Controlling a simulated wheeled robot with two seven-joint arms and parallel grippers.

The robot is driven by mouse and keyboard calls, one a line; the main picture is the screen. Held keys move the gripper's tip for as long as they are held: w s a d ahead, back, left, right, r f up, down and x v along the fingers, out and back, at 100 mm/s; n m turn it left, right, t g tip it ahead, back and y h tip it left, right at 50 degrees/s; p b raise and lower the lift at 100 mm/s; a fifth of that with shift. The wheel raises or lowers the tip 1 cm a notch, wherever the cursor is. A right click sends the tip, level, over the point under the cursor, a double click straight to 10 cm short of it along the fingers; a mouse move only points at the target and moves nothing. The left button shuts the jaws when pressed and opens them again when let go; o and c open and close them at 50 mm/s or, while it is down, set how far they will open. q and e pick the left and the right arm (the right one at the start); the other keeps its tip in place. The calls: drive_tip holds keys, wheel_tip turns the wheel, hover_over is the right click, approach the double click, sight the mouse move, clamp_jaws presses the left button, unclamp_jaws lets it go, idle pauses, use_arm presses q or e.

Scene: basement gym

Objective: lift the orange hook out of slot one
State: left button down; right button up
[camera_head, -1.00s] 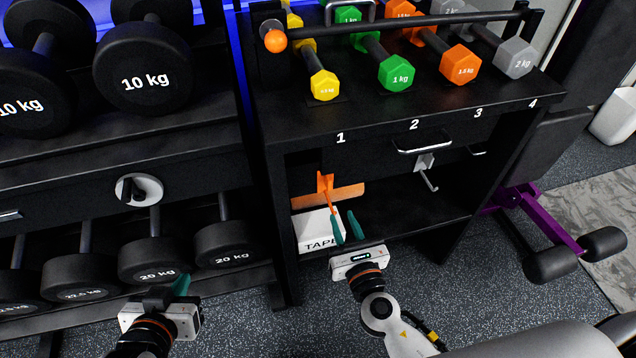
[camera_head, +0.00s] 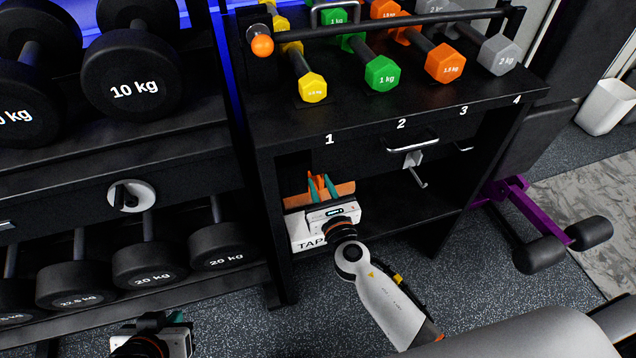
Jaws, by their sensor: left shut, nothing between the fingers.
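The orange hook (camera_head: 311,178) is under the top of the black rack, below the number 1. It is small and mostly hidden behind my right gripper. My left gripper (camera_head: 170,318) is shut and empty at the bottom left, low in front of the dumbbell rack, partly cut off by the frame edge.
A grey hook (camera_head: 416,168) hangs below number 2. Small dumbbells (camera_head: 381,73) stand on the rack top.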

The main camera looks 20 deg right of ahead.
drive_tip(key=shift+c, duration=0.4)
idle(0.5)
clamp_jaws()
